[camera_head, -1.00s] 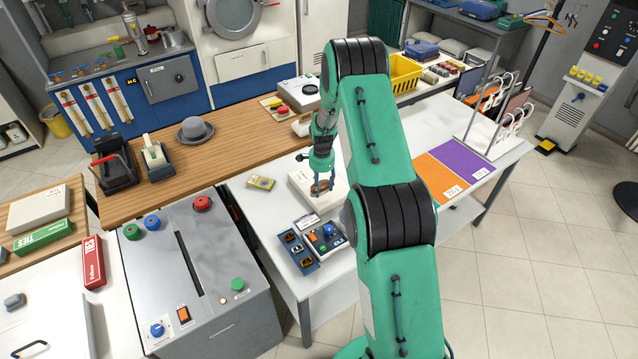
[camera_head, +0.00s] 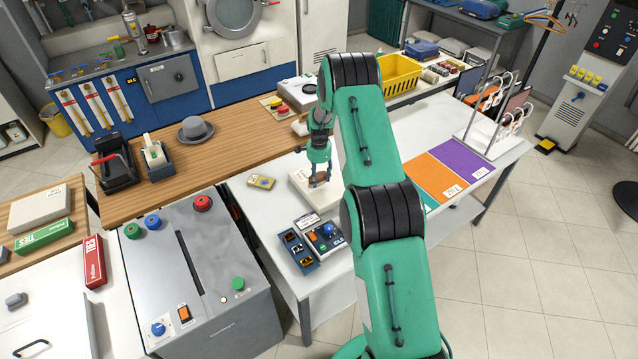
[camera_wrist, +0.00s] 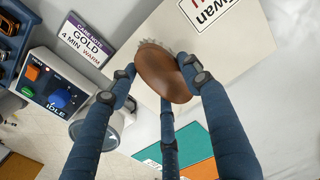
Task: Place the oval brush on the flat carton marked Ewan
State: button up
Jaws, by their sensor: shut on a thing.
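My gripper (camera_head: 319,182) is shut on the oval brush (camera_wrist: 166,74), which has a brown wooden back and pale bristles showing at its far edge. The fingers pinch the brush from its sides. The flat carton (camera_wrist: 238,52) is cream, with a white label reading "Ewan" in the wrist view; in the head view the carton (camera_head: 303,190) lies on the white table under my gripper. The brush overlaps the carton in the wrist view, near one edge. Whether it touches the carton cannot be told.
A card reading "GOLD" (camera_wrist: 88,42) and a control box with a blue knob (camera_wrist: 60,98) lie beside the carton. A small yellowish item (camera_head: 261,182) lies left of it. Orange (camera_head: 436,178) and purple (camera_head: 463,158) panels lie to the right on the white table (camera_head: 400,130).

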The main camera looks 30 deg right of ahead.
aim_at(319, 182)
jog(key=shift+f, duration=1.65)
jog(key=shift+f, duration=0.15)
jog(key=o, duration=1.2)
jog(key=shift+r, duration=0.2)
jog(key=shift+r+b, duration=0.3)
jog(key=shift+r, duration=5.65)
